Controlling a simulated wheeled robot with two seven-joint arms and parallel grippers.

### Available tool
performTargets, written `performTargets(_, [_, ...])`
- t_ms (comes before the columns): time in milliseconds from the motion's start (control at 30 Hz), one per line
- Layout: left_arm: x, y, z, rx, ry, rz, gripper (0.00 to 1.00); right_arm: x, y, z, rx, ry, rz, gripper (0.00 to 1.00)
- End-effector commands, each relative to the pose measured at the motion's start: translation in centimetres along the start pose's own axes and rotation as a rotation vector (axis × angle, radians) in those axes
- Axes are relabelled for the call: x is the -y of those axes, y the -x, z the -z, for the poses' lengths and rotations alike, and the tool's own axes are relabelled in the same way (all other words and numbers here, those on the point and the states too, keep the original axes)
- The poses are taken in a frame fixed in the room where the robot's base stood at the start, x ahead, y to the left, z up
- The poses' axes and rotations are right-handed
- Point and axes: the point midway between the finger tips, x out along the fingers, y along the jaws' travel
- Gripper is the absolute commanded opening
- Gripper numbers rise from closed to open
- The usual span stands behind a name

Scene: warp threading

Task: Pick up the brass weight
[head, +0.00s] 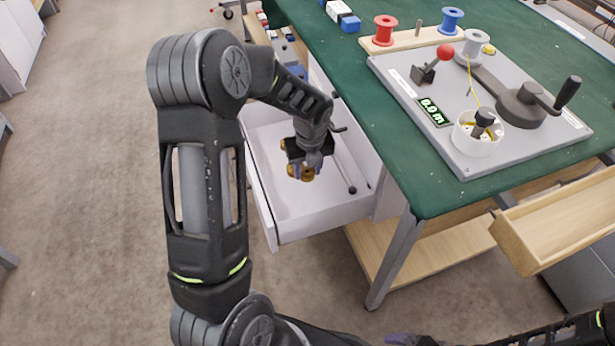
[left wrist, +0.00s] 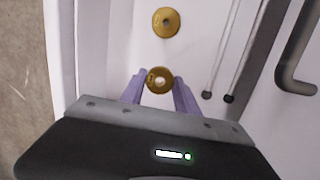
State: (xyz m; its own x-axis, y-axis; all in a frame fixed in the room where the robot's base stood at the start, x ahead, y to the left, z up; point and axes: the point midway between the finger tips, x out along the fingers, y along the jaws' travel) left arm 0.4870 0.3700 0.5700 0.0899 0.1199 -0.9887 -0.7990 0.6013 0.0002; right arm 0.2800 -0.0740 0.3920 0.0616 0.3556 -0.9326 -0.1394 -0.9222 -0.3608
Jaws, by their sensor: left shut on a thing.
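My left gripper (head: 306,168) reaches down into an open white drawer (head: 318,222). In the left wrist view its two purple fingers are shut on a round brass weight (left wrist: 160,80) with a hole in its middle. A second brass weight (left wrist: 166,22) lies on the drawer floor just beyond the held one, apart from the fingers. In the head view, brass (head: 301,173) shows under my left gripper, partly hidden by it. I cannot tell whether the held weight touches the drawer floor. A purple part of my right gripper (head: 400,339) shows at the bottom edge; its jaws are unclear.
Thin dark-tipped rods (left wrist: 218,60) lie in the drawer to the right of the weights, near a grey handle (left wrist: 296,70). The green-topped table (head: 400,185) carries a winding board (head: 540,140) and spools. A wooden tray (head: 560,225) sticks out at right.

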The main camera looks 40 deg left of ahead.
Motion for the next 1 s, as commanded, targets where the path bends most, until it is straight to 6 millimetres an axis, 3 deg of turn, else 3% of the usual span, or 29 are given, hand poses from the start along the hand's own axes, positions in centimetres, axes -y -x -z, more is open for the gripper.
performTargets(167, [0.0,1.6,-0.2,0.000,0.000,0.001,0.00,0.1,0.4,0.0,0.000,0.000,0.000,1.00])
performTargets(800, [0.1,1.6,-0.2,0.000,0.001,0.000,0.00,0.1,0.4,0.0,0.000,0.000,0.000,1.00])
performTargets(1000, [0.6,2.4,0.1,0.000,0.074,-0.011,0.00,0.5,1.3,0.0,0.000,0.000,0.000,1.00])
